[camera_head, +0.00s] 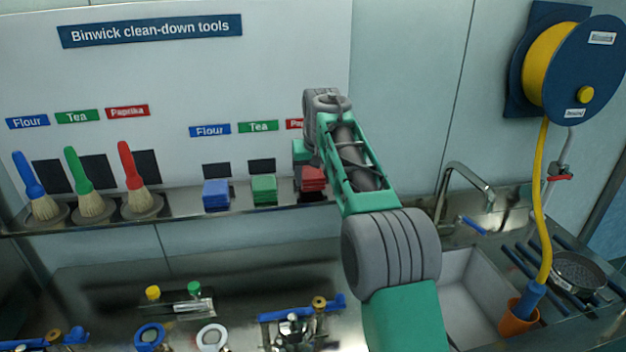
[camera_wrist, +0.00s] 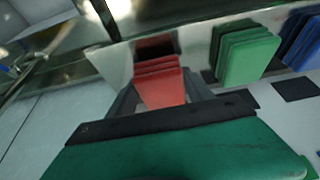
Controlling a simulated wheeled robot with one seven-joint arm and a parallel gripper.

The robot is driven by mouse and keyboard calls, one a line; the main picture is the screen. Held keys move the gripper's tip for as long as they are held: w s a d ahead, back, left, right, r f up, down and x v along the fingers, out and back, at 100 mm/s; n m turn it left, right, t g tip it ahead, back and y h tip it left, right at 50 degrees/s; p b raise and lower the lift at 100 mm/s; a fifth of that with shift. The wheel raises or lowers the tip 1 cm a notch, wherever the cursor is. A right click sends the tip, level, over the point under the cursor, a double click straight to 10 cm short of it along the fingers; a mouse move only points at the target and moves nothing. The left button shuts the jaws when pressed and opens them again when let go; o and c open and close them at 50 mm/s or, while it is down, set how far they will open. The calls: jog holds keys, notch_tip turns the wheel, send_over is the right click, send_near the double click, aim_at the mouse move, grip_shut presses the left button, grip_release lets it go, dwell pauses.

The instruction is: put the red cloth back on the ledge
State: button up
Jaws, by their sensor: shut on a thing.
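The red cloth (camera_head: 313,179) is a folded stack at the right end of the row of cloths on the steel ledge (camera_head: 180,203). In the wrist view the red cloth (camera_wrist: 160,82) sits between the two fingers of my gripper (camera_wrist: 165,98), which is shut on it. It is at or just over the ledge, under the partly hidden Paprika label (camera_head: 294,124). I cannot tell whether its underside touches the ledge. In the head view my arm hides part of the cloth and most of the gripper.
A green cloth stack (camera_head: 264,190) and a blue cloth stack (camera_head: 216,194) stand to the left on the ledge. Three brushes (camera_head: 92,190) stand further left. A sink (camera_head: 468,290) and a hose reel (camera_head: 572,70) are at the right. Clamps and fittings lie on the lower bench.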

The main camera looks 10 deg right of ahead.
jog(key=shift+f, duration=0.7)
jog(key=shift+f, duration=0.15)
jog(key=o, duration=1.3)
